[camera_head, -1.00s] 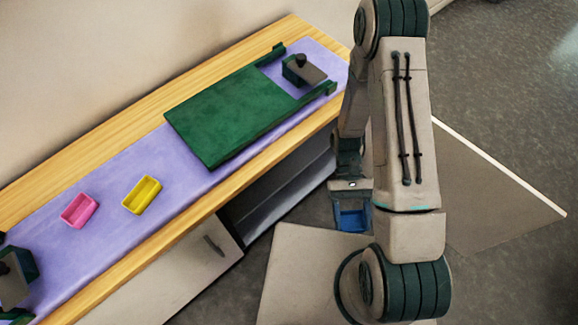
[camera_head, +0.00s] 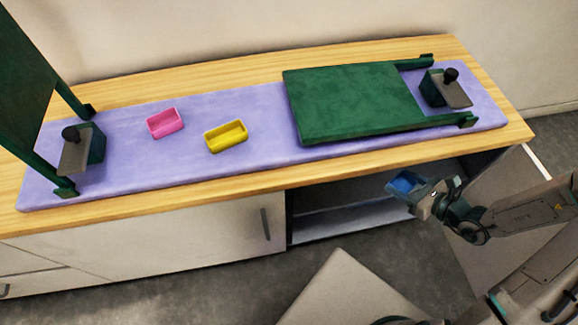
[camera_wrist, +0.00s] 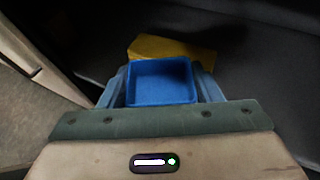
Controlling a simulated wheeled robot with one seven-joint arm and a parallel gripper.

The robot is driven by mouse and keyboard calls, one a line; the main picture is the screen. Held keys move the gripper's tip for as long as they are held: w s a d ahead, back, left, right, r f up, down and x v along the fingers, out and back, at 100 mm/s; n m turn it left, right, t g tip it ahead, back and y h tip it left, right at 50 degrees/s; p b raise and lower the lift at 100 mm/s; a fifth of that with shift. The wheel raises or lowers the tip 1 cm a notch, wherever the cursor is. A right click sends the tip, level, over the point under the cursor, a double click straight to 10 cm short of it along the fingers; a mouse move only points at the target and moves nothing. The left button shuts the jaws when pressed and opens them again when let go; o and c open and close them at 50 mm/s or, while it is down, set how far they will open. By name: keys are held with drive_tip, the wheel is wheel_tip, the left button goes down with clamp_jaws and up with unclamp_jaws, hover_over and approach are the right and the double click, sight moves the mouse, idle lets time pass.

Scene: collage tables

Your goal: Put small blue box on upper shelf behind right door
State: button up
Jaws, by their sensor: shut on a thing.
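The small blue box (camera_head: 404,182) is held by my gripper (camera_head: 408,187) at the mouth of the open cabinet compartment. In the wrist view the box (camera_wrist: 162,84) sits upright between the two fingers, its hollow top facing the camera. My gripper is shut on it. The upper part of the compartment lies behind the box, in shadow. A lower grey shelf surface (camera_head: 345,221) shows inside. The right door (camera_head: 498,180) stands open at the right, partly hidden by my arm.
A yellow object (camera_wrist: 172,48) lies on a dark surface beyond the box. The wooden tabletop (camera_head: 240,186) overhangs the opening. A closed door (camera_head: 180,235) is left of it, and a pale flat panel (camera_head: 345,290) stands out in front. Pink (camera_head: 165,123) and yellow (camera_head: 226,136) boxes sit on top.

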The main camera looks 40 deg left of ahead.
drive_tip(key=w+d+f+m+t+h+b, duration=0.2)
drive_tip(key=w+d+f+m+t, duration=0.1)
drive_tip(key=w+d+m+t, duration=0.25)
drive_tip(key=b, duration=0.3)
hover_over(408, 168)
drive_tip(key=s, duration=0.2)
wheel_tip(408, 168, down, 7)
drive_tip(key=shift+f, duration=0.1)
drive_tip(key=shift+f+b, duration=1.05)
drive_tip(key=shift+f, duration=0.9)
drive_tip(key=shift+f, duration=0.1)
drive_tip(key=shift+f, duration=0.1)
drive_tip(key=o, duration=1)
